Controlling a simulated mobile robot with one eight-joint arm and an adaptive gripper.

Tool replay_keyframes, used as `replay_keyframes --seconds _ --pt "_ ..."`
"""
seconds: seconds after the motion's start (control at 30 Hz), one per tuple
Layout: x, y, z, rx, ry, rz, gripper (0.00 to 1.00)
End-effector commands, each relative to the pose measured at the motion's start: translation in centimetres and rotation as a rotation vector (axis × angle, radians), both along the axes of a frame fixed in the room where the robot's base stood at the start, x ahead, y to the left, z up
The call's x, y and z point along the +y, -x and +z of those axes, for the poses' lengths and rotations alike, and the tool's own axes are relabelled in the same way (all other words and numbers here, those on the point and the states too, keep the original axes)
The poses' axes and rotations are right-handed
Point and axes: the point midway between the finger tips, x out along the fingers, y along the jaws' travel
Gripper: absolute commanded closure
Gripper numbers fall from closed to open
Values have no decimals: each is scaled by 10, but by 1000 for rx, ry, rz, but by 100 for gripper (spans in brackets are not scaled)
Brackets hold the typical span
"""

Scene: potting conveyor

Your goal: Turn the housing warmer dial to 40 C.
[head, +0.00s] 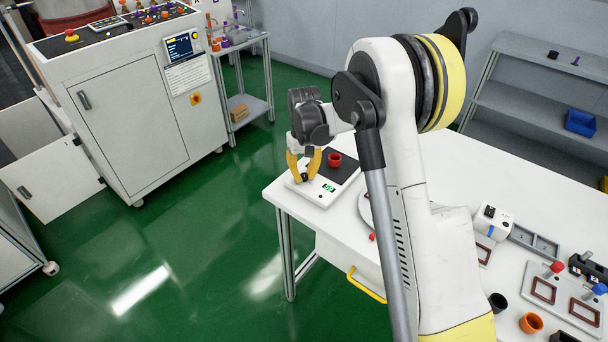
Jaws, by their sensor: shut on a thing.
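The housing warmer (319,195) is a low white box with a dark top plate at the table's far left corner. A small green display (328,188) is lit on its front part; its digits are too small to read surely. My gripper (303,177) points down at the warmer's front left, with its yellow fingers shut on the small dark dial (305,179). The fingers partly hide the dial, so its setting cannot be read. A red ring-shaped housing (335,159) stands on the dark plate, just right of the fingers.
The white table (470,185) has free room behind my arm. Cups, a black one (497,303) and an orange one (531,323), and a white fixture plate (540,305) are at the right. A white cabinet (130,115) stands across the green floor. Grey shelves (530,100) stand behind.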

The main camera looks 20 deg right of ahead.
Motion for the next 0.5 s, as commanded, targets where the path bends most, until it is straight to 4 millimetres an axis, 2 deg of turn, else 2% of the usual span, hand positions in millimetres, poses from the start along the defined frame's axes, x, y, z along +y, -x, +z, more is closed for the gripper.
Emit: replay_keyframes --seconds 0.5 --pt "0 1 0 2 0 474 100"
